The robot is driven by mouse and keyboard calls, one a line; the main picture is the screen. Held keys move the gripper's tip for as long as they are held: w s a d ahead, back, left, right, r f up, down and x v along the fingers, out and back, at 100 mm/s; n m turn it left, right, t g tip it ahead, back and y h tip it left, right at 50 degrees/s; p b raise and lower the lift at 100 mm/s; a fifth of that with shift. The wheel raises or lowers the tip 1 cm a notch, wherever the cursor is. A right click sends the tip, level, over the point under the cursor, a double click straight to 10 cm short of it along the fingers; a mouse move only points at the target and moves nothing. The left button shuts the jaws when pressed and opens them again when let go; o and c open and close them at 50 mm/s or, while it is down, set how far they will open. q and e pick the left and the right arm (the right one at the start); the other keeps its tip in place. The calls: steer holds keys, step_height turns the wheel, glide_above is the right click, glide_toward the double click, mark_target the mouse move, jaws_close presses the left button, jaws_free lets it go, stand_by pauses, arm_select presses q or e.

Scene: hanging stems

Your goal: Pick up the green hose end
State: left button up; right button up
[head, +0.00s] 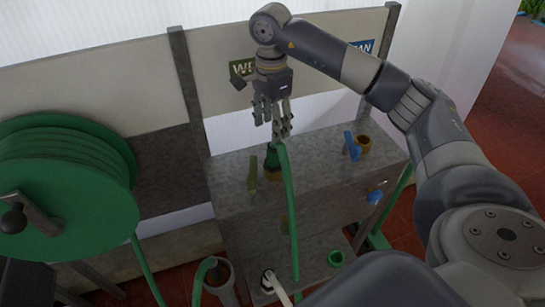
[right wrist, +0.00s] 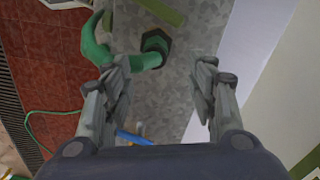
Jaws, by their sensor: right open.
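A green hose (head: 291,215) hangs over the front of a grey stone block. Its dark green end piece (head: 271,158) sits at the brass fitting (head: 273,174) on the block's top; whether it is joined is unclear. My right gripper (head: 272,118) is above it, fingers pointing down, open and empty. In the right wrist view the end piece (right wrist: 155,43) lies beyond the open fingers (right wrist: 160,78), apart from them, and the hose bends off to the left. My left gripper is out of view.
A green hose reel (head: 60,185) stands at left. The block (head: 225,175) also bears a green lever (head: 252,176), a blue lever (head: 351,146) and another brass fitting (head: 364,143). A grey holder (head: 222,285) with a green hose stands below. A signboard (head: 225,45) rises behind.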

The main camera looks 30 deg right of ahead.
mark_target(273, 145)
step_height(273, 145, down, 3)
steer(key=shift+r, duration=0.1)
steer(key=f+p, duration=0.1)
steer(key=f, duration=0.1)
steer(key=s+f+p, duration=0.1)
steer(key=f, duration=0.1)
steer(key=shift+w+f, duration=0.15)
steer(key=shift+f, duration=0.45)
steer(key=c, duration=1.1)
